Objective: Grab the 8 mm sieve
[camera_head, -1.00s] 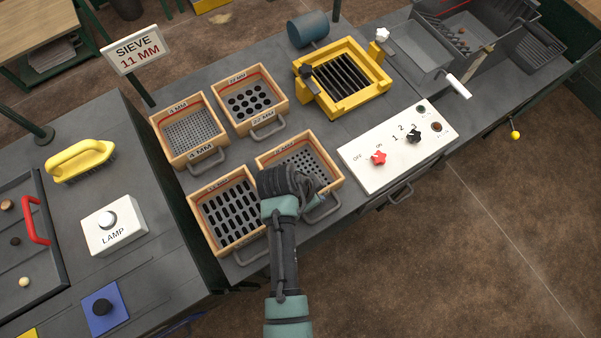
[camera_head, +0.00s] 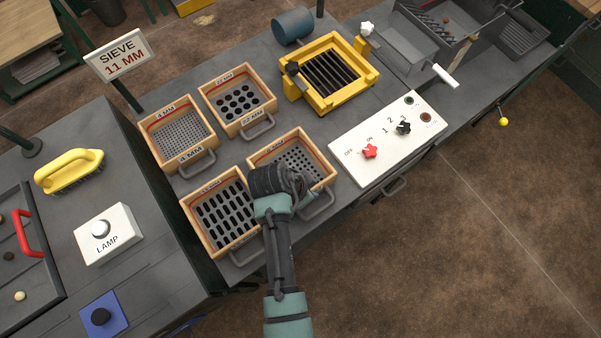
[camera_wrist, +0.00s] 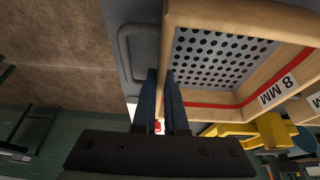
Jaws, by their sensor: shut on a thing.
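The 8 mm sieve is a wooden box with a perforated grey plate (camera_head: 303,160) and a grey front handle (camera_head: 318,206). It is in the front row, right of the sieve with slots (camera_head: 226,214). In the wrist view its 8 MM label (camera_wrist: 277,91) shows on the inner back wall. My gripper (camera_wrist: 161,78) is shut on its front wooden wall, one finger inside the box and one outside, beside the handle. In the head view my gripper (camera_head: 278,182) covers the sieve's front left part and hides the fingertips. Whether the sieve is off the table cannot be told.
Behind stand the 4 mm sieve (camera_head: 178,130) and the 22 mm sieve (camera_head: 238,101). A yellow frame (camera_head: 354,95) and a white control panel (camera_head: 390,139) are to the right. A sign (camera_head: 121,54) reads SIEVE 11 MM.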

